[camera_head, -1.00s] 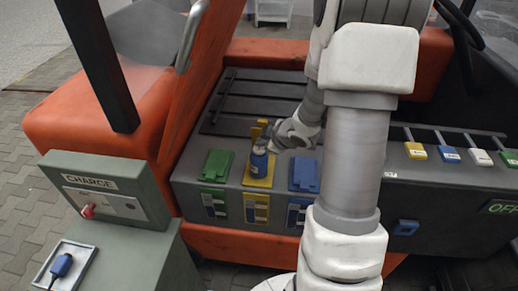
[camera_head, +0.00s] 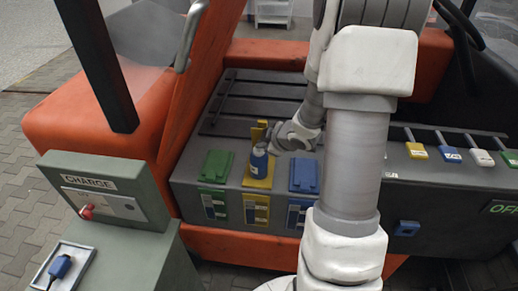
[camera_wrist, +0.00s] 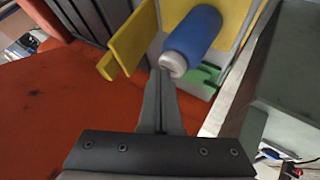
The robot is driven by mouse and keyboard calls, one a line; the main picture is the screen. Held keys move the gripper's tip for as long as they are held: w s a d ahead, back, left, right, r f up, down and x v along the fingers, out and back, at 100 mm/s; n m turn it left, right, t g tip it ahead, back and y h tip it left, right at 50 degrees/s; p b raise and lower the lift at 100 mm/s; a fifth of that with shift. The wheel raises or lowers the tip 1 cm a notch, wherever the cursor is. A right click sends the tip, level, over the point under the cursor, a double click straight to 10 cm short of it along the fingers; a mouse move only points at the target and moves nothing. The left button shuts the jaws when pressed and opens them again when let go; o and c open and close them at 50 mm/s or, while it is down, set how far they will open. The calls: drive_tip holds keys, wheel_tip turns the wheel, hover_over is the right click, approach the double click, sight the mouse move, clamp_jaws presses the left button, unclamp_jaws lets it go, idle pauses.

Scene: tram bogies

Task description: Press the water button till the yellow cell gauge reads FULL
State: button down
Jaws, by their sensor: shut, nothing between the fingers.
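A blue bottle (camera_head: 259,161) with a pale end stands on the yellow cell (camera_head: 260,182), whose yellow lid (camera_head: 258,133) is open behind it. In the wrist view the blue bottle (camera_wrist: 193,38) shows its whitish end (camera_wrist: 173,64) towards my gripper (camera_wrist: 162,78). The fingers are shut and empty, their tips close to that end; I cannot tell whether they touch it. The yellow cell's gauge (camera_head: 256,210) is on the front face below; its reading is too small to tell. I cannot make out a separate water button.
A green-lidded cell (camera_head: 217,165) is left of the yellow one and a blue-lidded cell (camera_head: 304,175) is right. The charge box (camera_head: 105,190) stands at left. Several coloured levers (camera_head: 450,154) and an "OFF" sign (camera_head: 501,208) are at right.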

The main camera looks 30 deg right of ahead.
sight(262, 151)
drive_tip(key=shift+f+b, duration=0.4)
drive_tip(key=shift+f, duration=0.15)
drive_tip(key=shift+r, duration=0.1)
idle(0.4)
drive_tip(key=shift+r+p, duration=1.25)
drive_tip(key=shift+p, duration=0.1)
wheel_tip(262, 151, up, 5)
drive_tip(key=p, duration=0.5)
